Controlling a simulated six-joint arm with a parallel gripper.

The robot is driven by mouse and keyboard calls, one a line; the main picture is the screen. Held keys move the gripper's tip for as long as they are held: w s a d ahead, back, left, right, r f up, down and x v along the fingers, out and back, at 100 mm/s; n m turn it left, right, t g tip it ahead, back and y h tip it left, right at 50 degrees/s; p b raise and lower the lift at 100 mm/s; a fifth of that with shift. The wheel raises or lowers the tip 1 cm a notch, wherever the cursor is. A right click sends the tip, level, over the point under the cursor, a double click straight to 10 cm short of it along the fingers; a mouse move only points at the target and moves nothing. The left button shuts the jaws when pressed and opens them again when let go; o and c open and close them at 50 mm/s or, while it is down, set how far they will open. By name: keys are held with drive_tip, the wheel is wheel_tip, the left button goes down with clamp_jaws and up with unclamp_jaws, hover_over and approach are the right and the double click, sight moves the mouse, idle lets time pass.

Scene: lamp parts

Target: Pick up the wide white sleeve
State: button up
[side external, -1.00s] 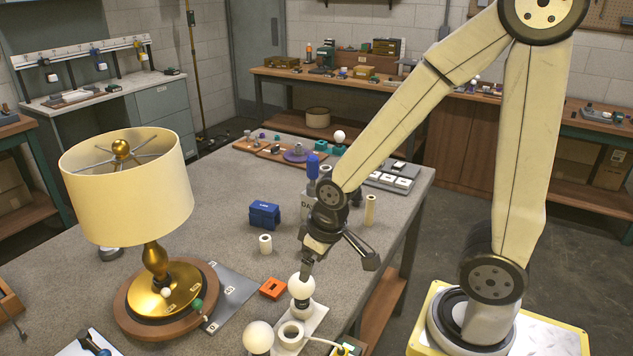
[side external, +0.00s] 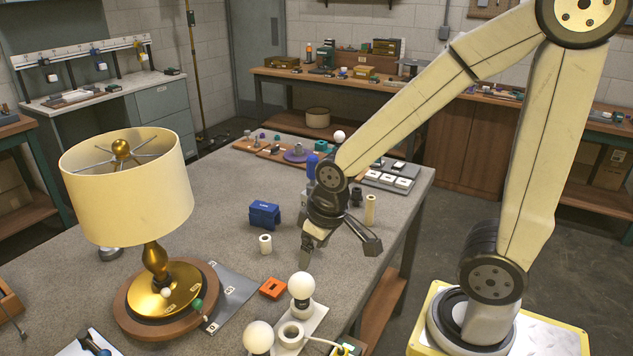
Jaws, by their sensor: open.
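A short, wide white sleeve (side external: 265,244) with an open top stands upright on the grey table, in front of a blue box. A taller, narrower cream sleeve (side external: 370,209) stands further right, behind my gripper. My gripper (side external: 338,254) is open and points downward, to the right of the wide sleeve and apart from it. Nothing shows between its fingers. The gap between the fingertips and the table is hard to judge from this view.
A blue box (side external: 264,214) stands behind the wide sleeve. An orange block (side external: 273,288) and a white holder with bulbs (side external: 302,287) are nearer the camera. A lamp with a cream shade (side external: 127,188) stands at left.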

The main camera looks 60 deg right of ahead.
drive_tip(key=v, duration=0.2)
drive_tip(key=m+t+y, duration=0.5)
drive_tip(key=m+y, duration=0.6)
drive_tip(key=m, duration=1.3)
hover_over(268, 237)
drive_tip(key=s+d, duration=0.3)
drive_tip(key=d, duration=0.1)
drive_tip(key=shift+m, duration=0.3)
wheel_tip(268, 237, down, 19)
drive_tip(key=shift+w+r, duration=0.15)
drive_tip(key=shift+r, duration=0.05)
drive_tip(key=shift+f, duration=0.55)
drive_tip(key=shift+x, duration=1.3)
drive_tip(key=shift+a, duration=0.1)
